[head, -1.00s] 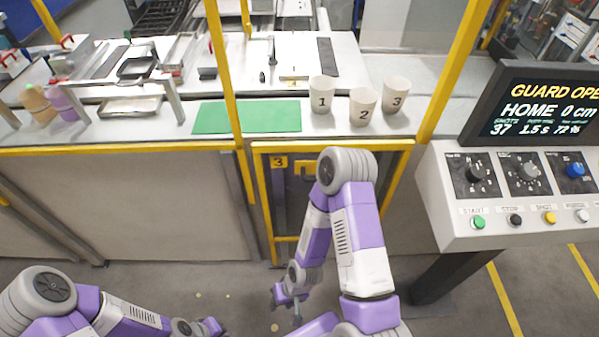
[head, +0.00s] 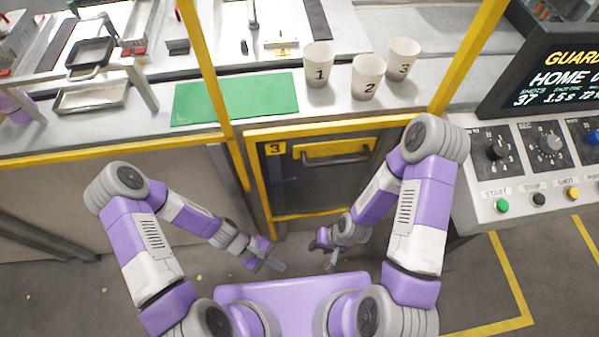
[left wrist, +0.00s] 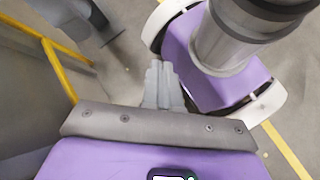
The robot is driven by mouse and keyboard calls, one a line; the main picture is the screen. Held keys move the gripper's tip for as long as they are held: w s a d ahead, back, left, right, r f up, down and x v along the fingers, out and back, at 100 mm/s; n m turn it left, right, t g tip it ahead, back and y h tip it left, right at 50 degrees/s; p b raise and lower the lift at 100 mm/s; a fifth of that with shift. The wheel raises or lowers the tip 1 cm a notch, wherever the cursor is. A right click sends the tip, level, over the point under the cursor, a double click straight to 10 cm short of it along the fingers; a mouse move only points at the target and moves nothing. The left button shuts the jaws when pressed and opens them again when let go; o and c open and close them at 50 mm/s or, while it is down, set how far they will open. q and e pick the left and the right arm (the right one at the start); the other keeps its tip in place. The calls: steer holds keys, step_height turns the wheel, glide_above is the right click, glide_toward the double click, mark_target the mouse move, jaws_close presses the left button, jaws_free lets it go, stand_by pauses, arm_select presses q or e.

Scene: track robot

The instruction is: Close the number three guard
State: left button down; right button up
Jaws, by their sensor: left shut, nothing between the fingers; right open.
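My right gripper (head: 329,259) is open and empty, to the right of the left one, below the handle.
Numbered cups (head: 318,65) stand on the bench beside a green mat (head: 235,98). A control console (head: 490,175) with buttons stands at the right, under a screen (head: 550,85) whose text is cut off, showing "GUARD". The wrist view shows my base close to the left gripper.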

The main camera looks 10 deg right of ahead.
arm_select(q)
steer(key=w+d+r+n+h, duration=0.5)
steer(key=w+r+n+h, duration=0.15)
steer(key=h, duration=0.25)
steer(key=w+a+r+n+t+h+b, duration=0.1)
steer(key=w+a+r+n+t+h, duration=0.55)
steer(key=w+n+t, duration=0.2)
steer(key=w+d+r+m+b, duration=0.1)
steer(key=w+d+r, duration=0.1)
steer(key=d+r, duration=0.7)
steer(key=shift+w+d+r, duration=0.15)
steer(key=shift+w+r, duration=0.1)
steer(key=shift+r, duration=0.35)
steer(key=shift+h, duration=0.25)
